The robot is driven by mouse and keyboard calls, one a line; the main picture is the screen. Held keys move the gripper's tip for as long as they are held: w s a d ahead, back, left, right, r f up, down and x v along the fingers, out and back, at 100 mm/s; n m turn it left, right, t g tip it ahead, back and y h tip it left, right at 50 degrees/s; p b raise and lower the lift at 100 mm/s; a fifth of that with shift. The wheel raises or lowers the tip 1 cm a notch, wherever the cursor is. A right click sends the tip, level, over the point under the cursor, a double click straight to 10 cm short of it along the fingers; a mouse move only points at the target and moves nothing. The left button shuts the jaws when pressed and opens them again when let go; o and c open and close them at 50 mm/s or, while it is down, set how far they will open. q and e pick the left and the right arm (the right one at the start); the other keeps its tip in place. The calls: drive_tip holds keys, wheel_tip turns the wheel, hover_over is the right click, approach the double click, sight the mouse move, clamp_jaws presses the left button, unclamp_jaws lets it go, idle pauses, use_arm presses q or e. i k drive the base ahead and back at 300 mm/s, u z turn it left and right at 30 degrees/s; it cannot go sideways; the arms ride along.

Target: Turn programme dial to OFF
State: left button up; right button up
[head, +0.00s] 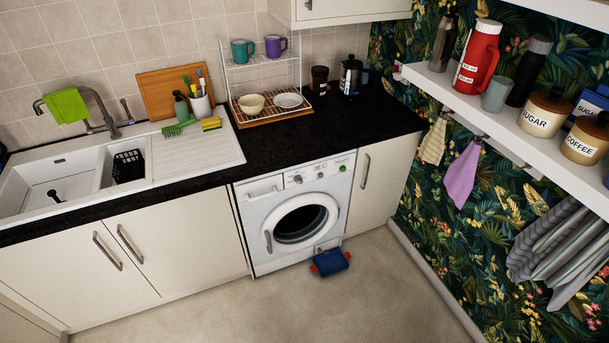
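A white washing machine (300,215) is built in under the black worktop, with its round dark door (306,222) shut. Its control panel (320,171) runs along the top front edge. A small round control (297,179) sits towards the left of the panel, and a greenish spot (343,168) shows near its right end. The parts are too small to tell which is the programme dial or where it points. Neither of my grippers is in view.
A blue object with red ends (331,263) lies on the floor in front of the machine. Cream cupboards (130,255) flank it. The pale floor (260,312) in front is otherwise clear. A white shelf (500,120) with jars and bottles juts out at the right.

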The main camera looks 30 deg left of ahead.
sight(298, 179)
drive_tip(key=u, duration=0.4)
drive_tip(key=i, duration=0.75)
drive_tip(key=u, duration=0.6)
